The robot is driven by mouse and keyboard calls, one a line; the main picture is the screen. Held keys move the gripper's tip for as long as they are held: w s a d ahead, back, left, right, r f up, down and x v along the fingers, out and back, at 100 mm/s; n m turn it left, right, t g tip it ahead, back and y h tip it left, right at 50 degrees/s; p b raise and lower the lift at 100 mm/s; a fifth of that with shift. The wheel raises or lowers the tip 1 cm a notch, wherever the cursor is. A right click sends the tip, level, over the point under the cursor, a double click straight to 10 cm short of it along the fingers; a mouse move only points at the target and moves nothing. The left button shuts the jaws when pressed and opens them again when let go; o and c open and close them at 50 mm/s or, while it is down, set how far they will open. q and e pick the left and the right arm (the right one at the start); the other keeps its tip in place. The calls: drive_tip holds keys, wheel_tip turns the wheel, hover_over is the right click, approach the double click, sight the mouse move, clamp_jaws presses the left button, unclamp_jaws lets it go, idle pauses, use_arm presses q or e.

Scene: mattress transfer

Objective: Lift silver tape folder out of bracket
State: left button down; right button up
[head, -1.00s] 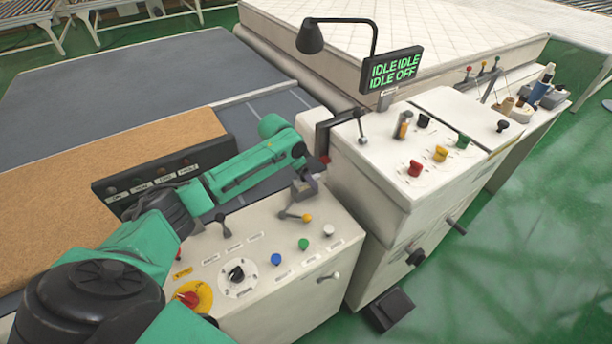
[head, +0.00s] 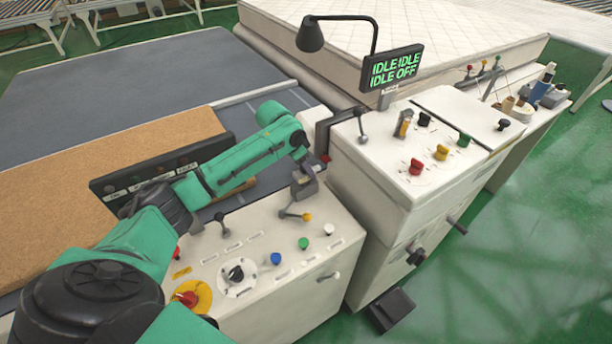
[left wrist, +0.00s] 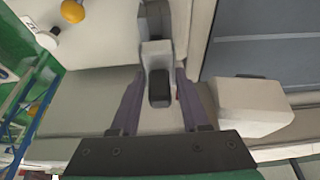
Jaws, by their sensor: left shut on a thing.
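My left gripper (head: 305,186) is above the far edge of the low white control panel, beside the taller white cabinet. In the left wrist view its two purple-grey fingers (left wrist: 158,100) close around a pale silver-grey piece with a black slot, which looks like the silver tape folder (left wrist: 156,48). In the head view the folder is small and mostly hidden by the gripper. The bracket cannot be made out clearly, so I cannot tell whether the folder still touches it. My right gripper is not in view.
The low panel (head: 262,297) carries knobs and levers close under my arm. The taller cabinet (head: 375,185) stands just right of the gripper, with a dark arm (head: 322,135) on its edge. A lamp (head: 311,36) and status screen (head: 391,70) rise behind.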

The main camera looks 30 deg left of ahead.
use_arm(q)
wheel_tip(320, 180, up, 17)
drive_tip(key=b, duration=0.3)
drive_tip(key=shift+r, duration=0.15)
